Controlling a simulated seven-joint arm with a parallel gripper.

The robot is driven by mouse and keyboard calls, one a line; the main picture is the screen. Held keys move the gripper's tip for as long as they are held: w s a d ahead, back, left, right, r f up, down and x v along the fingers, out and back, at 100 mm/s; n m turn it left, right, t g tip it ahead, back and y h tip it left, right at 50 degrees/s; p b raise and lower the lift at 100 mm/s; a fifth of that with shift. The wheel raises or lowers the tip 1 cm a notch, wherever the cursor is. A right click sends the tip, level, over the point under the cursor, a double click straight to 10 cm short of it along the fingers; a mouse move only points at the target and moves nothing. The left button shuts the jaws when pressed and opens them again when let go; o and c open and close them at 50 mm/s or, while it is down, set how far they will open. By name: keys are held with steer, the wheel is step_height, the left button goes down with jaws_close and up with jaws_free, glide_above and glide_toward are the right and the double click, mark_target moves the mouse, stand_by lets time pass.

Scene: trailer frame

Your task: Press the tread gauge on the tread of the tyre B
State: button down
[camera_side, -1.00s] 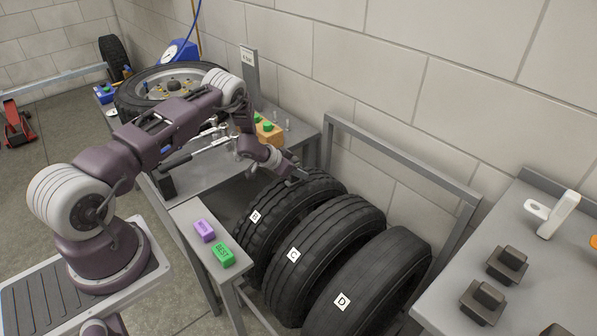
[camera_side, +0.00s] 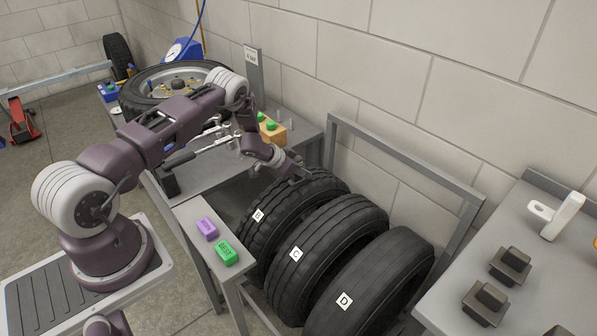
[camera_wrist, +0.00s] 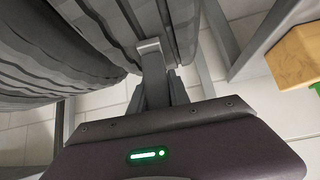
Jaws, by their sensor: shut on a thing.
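Tyre B (camera_side: 262,236) is the rearmost of three black tyres standing in a row in the rack, with a white B label on its side. My gripper (camera_side: 303,176) is at the top of its tread in the side view. In the wrist view my gripper (camera_wrist: 158,82) is shut, with its end close over a ribbed tyre tread (camera_wrist: 184,22).
Tyre C (camera_side: 325,238) and tyre D (camera_side: 375,275) stand in front of tyre B. A grey rack rail (camera_side: 400,158) and the wall are behind. A purple block (camera_side: 207,228) and a green block (camera_side: 227,252) lie on the narrow shelf at the left.

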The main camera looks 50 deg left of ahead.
mark_target(300, 157)
steer(key=shift+s+f, duration=0.1)
step_height(300, 157, up, 6)
steer(key=shift+f, duration=0.15)
steer(key=shift+r, duration=0.25)
stand_by(0.7)
